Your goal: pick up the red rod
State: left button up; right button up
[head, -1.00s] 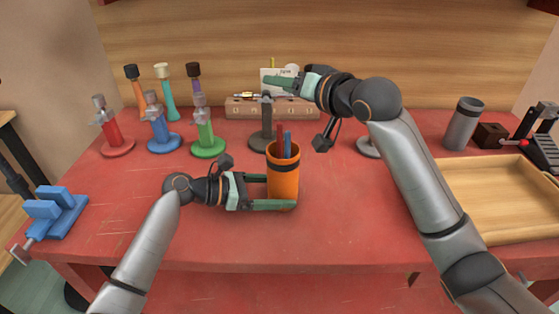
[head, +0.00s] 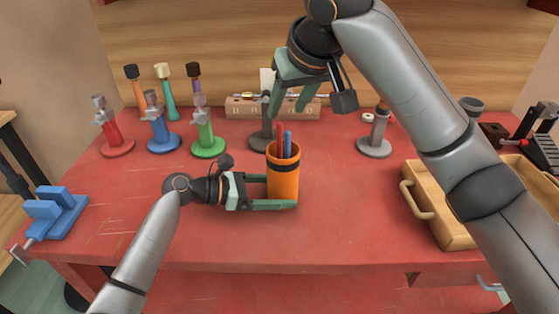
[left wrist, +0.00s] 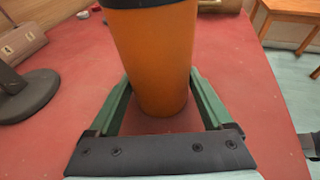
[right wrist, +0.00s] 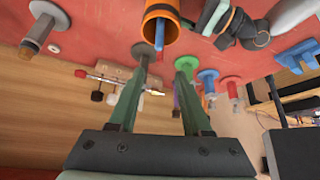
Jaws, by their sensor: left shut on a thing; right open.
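The red rod (head: 280,139) stands in an orange cup (head: 284,183) beside a blue rod (head: 288,145); only their upper ends show. My left gripper (head: 281,191) is shut on the cup, one finger on each side, as the left wrist view (left wrist: 160,92) also shows. The cup stands upright on the red table. My right gripper (head: 288,107) is open and empty, fingers pointing down, above the rods in the head view.
A dark stand (head: 262,138) is just behind the cup. Red, blue and green stands (head: 208,143) are at the left, a grey stand (head: 374,146) at the right. A wooden tray (head: 440,225) lies at the right, partly behind my right arm. The front middle of the table is clear.

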aim_at(280, 124)
jog(key=x, duration=0.8)
jog(key=shift+f, duration=0.2)
grip_shut()
dwell(1.2)
